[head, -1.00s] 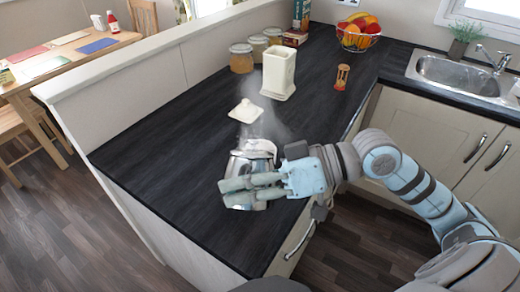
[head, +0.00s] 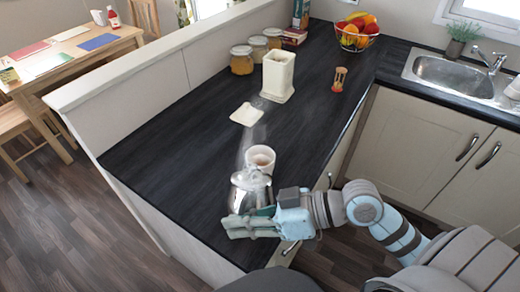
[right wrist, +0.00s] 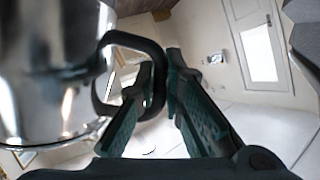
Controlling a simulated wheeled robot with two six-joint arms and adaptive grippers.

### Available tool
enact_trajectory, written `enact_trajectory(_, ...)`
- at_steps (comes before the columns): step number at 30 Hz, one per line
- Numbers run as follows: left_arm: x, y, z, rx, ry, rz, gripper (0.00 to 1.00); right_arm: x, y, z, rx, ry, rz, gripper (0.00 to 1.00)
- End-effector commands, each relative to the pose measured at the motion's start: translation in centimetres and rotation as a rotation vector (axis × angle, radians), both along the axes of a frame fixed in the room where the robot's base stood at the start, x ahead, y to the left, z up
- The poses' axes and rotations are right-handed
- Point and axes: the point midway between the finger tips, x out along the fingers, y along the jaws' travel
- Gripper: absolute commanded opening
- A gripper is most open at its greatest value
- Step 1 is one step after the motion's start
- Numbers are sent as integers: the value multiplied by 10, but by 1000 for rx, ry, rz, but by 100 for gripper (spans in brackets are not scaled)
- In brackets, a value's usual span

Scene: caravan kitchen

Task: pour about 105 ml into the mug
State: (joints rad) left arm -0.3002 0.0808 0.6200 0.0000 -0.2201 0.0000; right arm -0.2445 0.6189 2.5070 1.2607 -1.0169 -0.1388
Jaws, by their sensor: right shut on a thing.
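A shiny metal kettle (head: 250,190) is held near the front end of the dark counter, with faint steam above it. My right gripper (head: 250,224) is shut on its black handle (right wrist: 158,75), which sits between the fingers (right wrist: 160,95) in the right wrist view. The kettle's metal body (right wrist: 50,75) fills the left of that view. A pale mug (head: 260,158) stands upright just behind the kettle, which overlaps its lower part. I cannot tell how full the mug is, or whether the kettle touches the counter. My left gripper is out of view.
A cream canister (head: 278,78) stands open behind the mug, and a square cream lid (head: 246,114) lies near it. An hourglass timer (head: 338,80), several jars (head: 241,60) and a fruit bowl (head: 357,38) stand farther back. The counter's left side is clear.

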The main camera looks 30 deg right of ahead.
Motion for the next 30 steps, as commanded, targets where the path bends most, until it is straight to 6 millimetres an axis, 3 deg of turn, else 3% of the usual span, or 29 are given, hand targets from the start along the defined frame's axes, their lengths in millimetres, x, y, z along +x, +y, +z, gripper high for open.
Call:
enact_trajectory(2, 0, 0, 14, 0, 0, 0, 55, -9, 8, -4, -31, -58, -5, 0)
enact_trajectory(12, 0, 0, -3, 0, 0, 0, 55, -28, 24, -60, -212, -300, -4, 0)
enact_trajectory(30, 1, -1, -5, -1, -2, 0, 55, -30, 25, -66, -250, -354, 2, 0)
